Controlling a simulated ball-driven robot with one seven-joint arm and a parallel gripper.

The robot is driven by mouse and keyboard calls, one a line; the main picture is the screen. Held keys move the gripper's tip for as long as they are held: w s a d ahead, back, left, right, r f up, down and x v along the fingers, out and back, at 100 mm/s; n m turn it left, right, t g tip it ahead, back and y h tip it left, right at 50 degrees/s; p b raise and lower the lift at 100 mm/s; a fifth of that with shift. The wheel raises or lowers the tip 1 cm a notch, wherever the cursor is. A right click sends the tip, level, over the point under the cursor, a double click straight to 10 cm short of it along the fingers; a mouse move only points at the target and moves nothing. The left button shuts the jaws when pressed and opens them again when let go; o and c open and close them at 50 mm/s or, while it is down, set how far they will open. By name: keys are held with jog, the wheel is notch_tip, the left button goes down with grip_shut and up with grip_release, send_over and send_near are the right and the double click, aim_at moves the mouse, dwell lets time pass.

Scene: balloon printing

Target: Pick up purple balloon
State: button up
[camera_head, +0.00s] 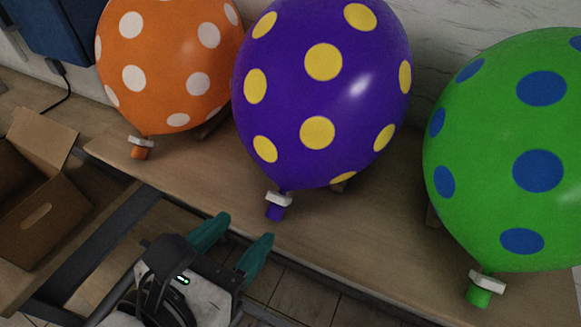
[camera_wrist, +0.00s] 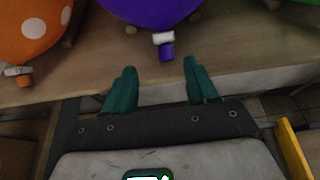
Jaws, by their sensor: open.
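The purple balloon (camera_head: 330,110) with yellow dots rests over the wooden bench, in the middle of the head view. Its neck (camera_head: 277,207) hangs at the front with a white clip around it. My gripper (camera_head: 239,236) is open and empty, its teal fingertips in front of and below the neck, apart from it. In the wrist view the purple balloon (camera_wrist: 145,12) is cut off at the top. Its neck and clip show just beyond and between the open fingertips of my gripper (camera_wrist: 160,72).
An orange balloon (camera_head: 168,60) with white dots stands to the left and a green balloon (camera_head: 505,150) with blue dots to the right. The wooden bench (camera_head: 350,230) has a front edge near my gripper. A cardboard box (camera_head: 40,215) is at the left.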

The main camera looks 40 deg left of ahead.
aim_at(273, 210)
jog(key=x, duration=0.3)
jog(key=shift+f, duration=0.1)
jog(key=shift+d+p+x, duration=0.2)
jog(key=shift+p+x, duration=0.05)
jog(key=shift+x, duration=1.1)
jog(key=shift+d+p+x, duration=0.15)
jog(key=shift+p+x, duration=0.05)
jog(key=shift+x, duration=1.15)
jog(key=c, duration=0.8)
